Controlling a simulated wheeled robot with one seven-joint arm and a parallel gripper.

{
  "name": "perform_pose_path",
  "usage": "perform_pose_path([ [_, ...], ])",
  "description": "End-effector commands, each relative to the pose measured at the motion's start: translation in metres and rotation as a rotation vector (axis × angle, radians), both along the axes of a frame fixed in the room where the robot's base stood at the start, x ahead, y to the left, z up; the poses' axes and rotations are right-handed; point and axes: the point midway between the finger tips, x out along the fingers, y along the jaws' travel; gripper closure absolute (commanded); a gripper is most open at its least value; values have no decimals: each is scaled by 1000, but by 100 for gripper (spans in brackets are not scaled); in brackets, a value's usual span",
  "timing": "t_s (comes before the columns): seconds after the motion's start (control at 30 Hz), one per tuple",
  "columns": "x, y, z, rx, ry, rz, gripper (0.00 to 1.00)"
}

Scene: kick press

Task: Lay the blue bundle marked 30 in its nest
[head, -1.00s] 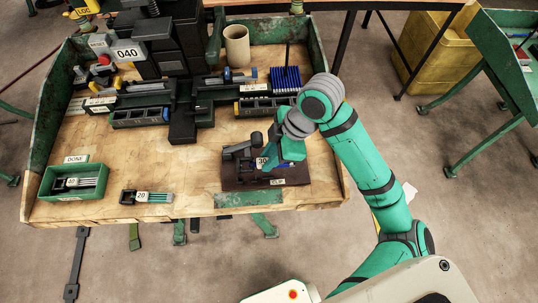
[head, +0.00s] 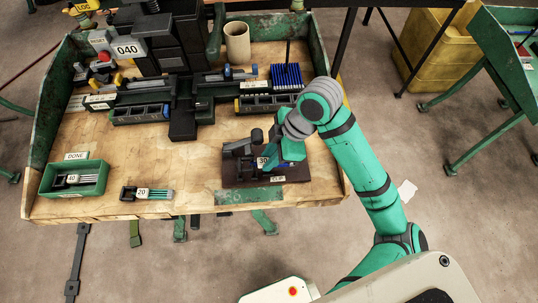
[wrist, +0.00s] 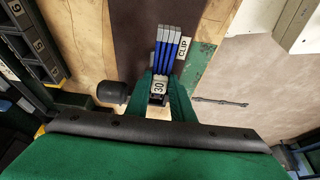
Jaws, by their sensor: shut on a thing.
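The blue bundle (wrist: 167,50) is a set of blue rods with pale ends and a white tag marked 30. My gripper (wrist: 163,96) is shut on it near the tag, with a green finger on each side. In the head view my gripper (head: 272,160) and the tag 30 (head: 262,163) are over the dark brown plate (head: 240,183) labelled CLIP. The rods point away from my wrist, beside the CLIP label (wrist: 183,48). I cannot tell whether the bundle touches the plate. A nest for it is not clearly seen; my gripper hides part of the plate.
A dark clamp-like part (head: 238,148) stands at the plate's back left. A bundle marked 20 (head: 147,193) lies on the bench. The green DONE tray (head: 92,187) holds a bundle marked 40. Racks with more blue rods (head: 286,77) stand behind. Bare wood lies left of the plate.

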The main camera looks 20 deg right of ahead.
Motion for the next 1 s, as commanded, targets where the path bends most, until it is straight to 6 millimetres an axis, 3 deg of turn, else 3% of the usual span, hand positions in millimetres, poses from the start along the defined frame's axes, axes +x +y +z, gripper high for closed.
perform_pose_path([
  [1.0, 0, 1, -11, 0, 0, 2, 100],
])
